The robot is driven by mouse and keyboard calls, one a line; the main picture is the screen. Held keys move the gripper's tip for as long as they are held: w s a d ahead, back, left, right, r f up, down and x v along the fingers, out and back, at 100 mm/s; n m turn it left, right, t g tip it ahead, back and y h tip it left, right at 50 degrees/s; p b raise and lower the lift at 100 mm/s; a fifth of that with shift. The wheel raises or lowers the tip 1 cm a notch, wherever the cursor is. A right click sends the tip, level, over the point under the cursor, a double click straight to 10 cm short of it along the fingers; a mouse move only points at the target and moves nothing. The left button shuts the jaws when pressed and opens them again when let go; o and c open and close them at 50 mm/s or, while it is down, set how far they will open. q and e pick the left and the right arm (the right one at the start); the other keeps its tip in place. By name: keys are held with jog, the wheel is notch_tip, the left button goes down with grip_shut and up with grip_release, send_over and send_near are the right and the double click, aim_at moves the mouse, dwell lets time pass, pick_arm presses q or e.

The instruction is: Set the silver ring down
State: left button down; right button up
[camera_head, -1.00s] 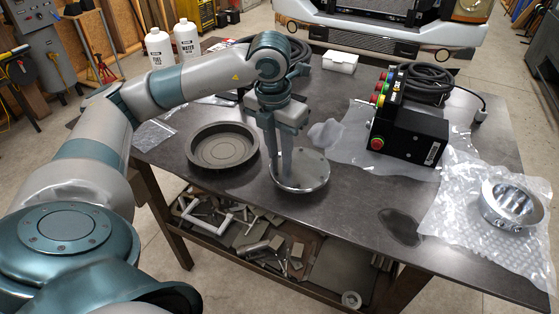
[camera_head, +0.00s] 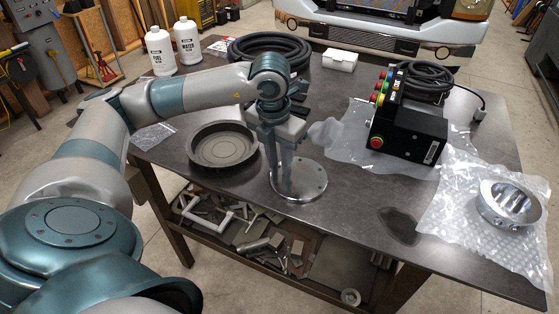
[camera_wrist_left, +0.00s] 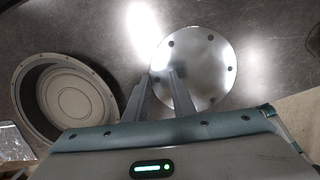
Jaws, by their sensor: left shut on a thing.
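A flat round silver plate with bolt holes around its rim (camera_head: 312,180) is at the front middle of the dark workbench. It also shows in the left wrist view (camera_wrist_left: 205,68). My left gripper (camera_head: 284,186) points down and is shut on the plate's left edge; its fingers (camera_wrist_left: 161,74) hide part of that edge. The plate looks level and at or very near the bench top; I cannot tell whether it touches. A thick silver ring (camera_head: 490,217) lies on bubble wrap at the right end of the bench. My right gripper is not in view.
A round grey pan (camera_head: 224,166) stands just left of the plate. A black control box (camera_head: 411,140) is behind right on plastic sheet. Black hose (camera_head: 270,47), two white bottles (camera_head: 160,55) and a white box (camera_head: 340,61) are at the back.

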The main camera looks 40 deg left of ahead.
pick_arm(q)
jog(key=c, duration=1.5)
grip_release()
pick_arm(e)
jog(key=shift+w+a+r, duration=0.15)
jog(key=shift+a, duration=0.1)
pick_arm(q)
jog(key=shift+r, duration=0.95)
jog(key=r, duration=0.3)
jog(key=s+r+b, duration=0.1)
jog(key=r, duration=0.6)
jog(key=shift+s+r+b, duration=0.15)
jog(key=shift+s+b, duration=0.05)
jog(key=shift+b, duration=0.1)
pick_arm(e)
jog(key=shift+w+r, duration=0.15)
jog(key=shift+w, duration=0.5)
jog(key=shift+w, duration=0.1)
